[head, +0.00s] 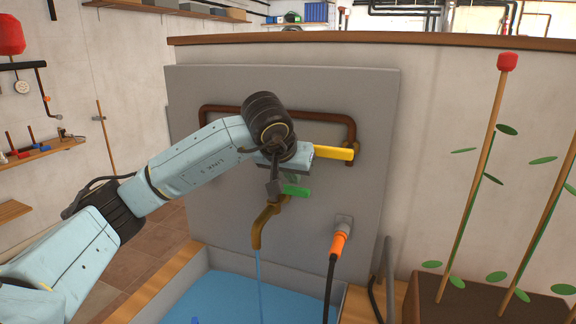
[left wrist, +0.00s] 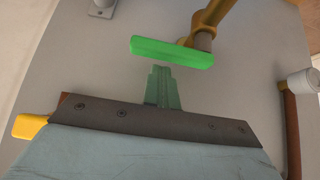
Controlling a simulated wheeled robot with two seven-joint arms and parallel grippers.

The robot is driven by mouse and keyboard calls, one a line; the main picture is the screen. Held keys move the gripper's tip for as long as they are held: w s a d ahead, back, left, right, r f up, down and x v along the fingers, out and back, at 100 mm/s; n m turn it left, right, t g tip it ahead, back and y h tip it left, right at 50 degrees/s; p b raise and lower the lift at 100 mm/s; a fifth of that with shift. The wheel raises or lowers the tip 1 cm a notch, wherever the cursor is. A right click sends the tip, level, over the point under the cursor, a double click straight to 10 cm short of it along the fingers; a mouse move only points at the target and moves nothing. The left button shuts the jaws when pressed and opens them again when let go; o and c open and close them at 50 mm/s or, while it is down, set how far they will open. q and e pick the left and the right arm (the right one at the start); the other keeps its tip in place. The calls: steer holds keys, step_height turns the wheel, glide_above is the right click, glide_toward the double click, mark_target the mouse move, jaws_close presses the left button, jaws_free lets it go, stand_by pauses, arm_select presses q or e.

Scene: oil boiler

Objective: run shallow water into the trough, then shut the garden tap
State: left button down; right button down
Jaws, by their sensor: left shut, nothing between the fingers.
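The garden tap has a bronze spout (head: 265,225) on the grey panel, with a green handle (head: 297,190). In the left wrist view the green handle (left wrist: 172,53) lies crosswise just beyond my fingertips. A thin stream of water (head: 259,285) runs from the spout into the trough (head: 334,294), where blue water (head: 222,298) covers the visible bottom; its depth is hard to judge. My left gripper (head: 274,187) is shut and empty, close to the handle; its fingertips (left wrist: 163,75) show a small gap to it. My arm hides part of the tap. My right gripper is not in view.
A yellow handle (head: 334,152) shows beside my left gripper, near a brown pipe (head: 351,130). An orange hose connector (head: 338,243) with a black hose hangs right of the tap. A planter (head: 480,303) with staked plants stands at the right.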

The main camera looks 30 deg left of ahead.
arm_select(q)
steer(key=shift+x, duration=0.85)
